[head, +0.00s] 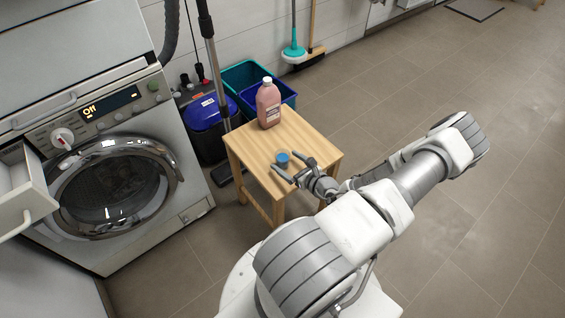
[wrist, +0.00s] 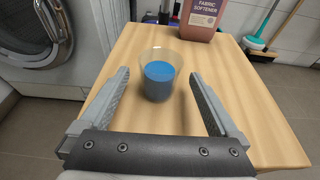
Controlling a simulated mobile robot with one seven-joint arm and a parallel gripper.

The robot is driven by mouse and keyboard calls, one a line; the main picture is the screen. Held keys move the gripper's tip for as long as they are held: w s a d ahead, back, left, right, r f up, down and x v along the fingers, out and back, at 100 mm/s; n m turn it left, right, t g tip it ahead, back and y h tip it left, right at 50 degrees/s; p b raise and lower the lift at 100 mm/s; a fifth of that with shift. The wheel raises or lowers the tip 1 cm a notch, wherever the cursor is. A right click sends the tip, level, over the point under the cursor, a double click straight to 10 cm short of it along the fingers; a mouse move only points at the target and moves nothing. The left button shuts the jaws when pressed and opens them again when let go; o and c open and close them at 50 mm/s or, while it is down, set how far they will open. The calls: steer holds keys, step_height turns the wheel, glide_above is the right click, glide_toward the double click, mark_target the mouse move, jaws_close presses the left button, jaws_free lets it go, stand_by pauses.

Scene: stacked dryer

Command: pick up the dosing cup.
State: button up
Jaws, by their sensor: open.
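The dosing cup (head: 282,159) is a small clear cup with blue contents, upright on a small wooden table (head: 248,150). In the wrist view the cup (wrist: 159,76) stands ahead of my gripper, between the lines of its two fingers and a little nearer the left one. My gripper (head: 292,170) is open and empty, low over the table's near right side. In the wrist view the gripper (wrist: 160,84) has its fingers spread on either side of the cup's near part, with no contact visible.
A pink fabric softener bottle (head: 268,104) stands behind the cup on the table. A washing machine (head: 118,190) with an open drawer (head: 22,192) is at left. Blue and green bins (head: 250,78) and a mop (head: 293,45) stand behind. Floor at right is clear.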

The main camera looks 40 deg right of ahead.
mark_target(278, 155)
steer(key=b+x, duration=0.2)
steer(key=x, duration=0.2)
steer(key=shift+w+f, duration=0.3)
steer(key=shift+w, duration=0.55)
steer(key=shift+d, duration=0.1)
jaws_close()
steer(key=shift+r, duration=0.15)
step_height(278, 155, up, 4)
steer(key=shift+r+p, duration=0.15)
steer(key=shift+p, duration=1.05)
steer(key=s+d+r+p, duration=0.1)
steer(key=s+d+r, duration=0.1)
steer(key=s, duration=0.3)
steer(key=s+d+r+p, duration=0.2)
steer(key=s+r, duration=0.2)
steer(key=s, duration=0.1)
steer(key=shift+s+d+r, duration=0.2)
steer(key=shift+s+d, duration=0.15)
steer(key=shift+d, duration=0.05)
steer(key=shift+w, duration=0.1)
